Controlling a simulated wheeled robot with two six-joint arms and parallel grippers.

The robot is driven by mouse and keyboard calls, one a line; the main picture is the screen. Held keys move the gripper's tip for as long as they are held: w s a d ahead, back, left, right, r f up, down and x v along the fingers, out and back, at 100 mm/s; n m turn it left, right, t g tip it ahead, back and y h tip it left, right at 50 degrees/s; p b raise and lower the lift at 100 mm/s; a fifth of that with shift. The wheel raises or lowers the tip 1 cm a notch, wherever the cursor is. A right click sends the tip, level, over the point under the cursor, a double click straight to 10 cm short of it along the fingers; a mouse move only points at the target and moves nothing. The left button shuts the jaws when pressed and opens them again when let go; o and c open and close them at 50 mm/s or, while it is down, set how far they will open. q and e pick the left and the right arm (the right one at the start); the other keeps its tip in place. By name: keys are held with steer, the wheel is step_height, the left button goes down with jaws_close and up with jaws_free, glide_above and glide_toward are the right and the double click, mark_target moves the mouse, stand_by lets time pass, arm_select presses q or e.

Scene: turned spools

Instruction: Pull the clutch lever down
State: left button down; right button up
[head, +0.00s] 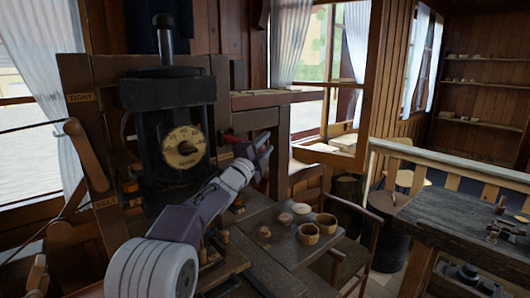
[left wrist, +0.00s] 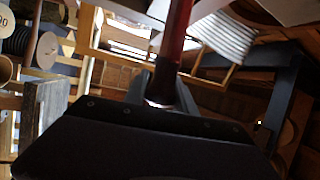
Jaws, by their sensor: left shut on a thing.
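My left gripper (head: 257,150) reaches across the front of the dark machine, to the right of its dial. It is shut on a red handle (left wrist: 178,40), which I take to be the clutch lever's. In the left wrist view the handle rises from between the fingers, with a bright metal collar at its lower end. My right gripper is not in view.
The machine's round dial (head: 184,147) is left of my gripper. A wooden lever (head: 86,155) stands on a labelled board at the left. Wooden cups (head: 309,234) and small turned pieces sit on a low bench below. A workbench (head: 460,220) stands at the right.

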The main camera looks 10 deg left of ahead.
arm_select(q)
steer(key=shift+a+f, duration=0.1)
steer(key=shift+f, duration=0.05)
steer(key=c, duration=1.3)
jaws_free()
steer(key=shift+o, duration=1.3)
steer(key=shift+w+a, duration=0.15)
steer(key=b+v, duration=0.3)
steer(key=v, duration=0.6)
steer(key=shift+b, duration=0.3)
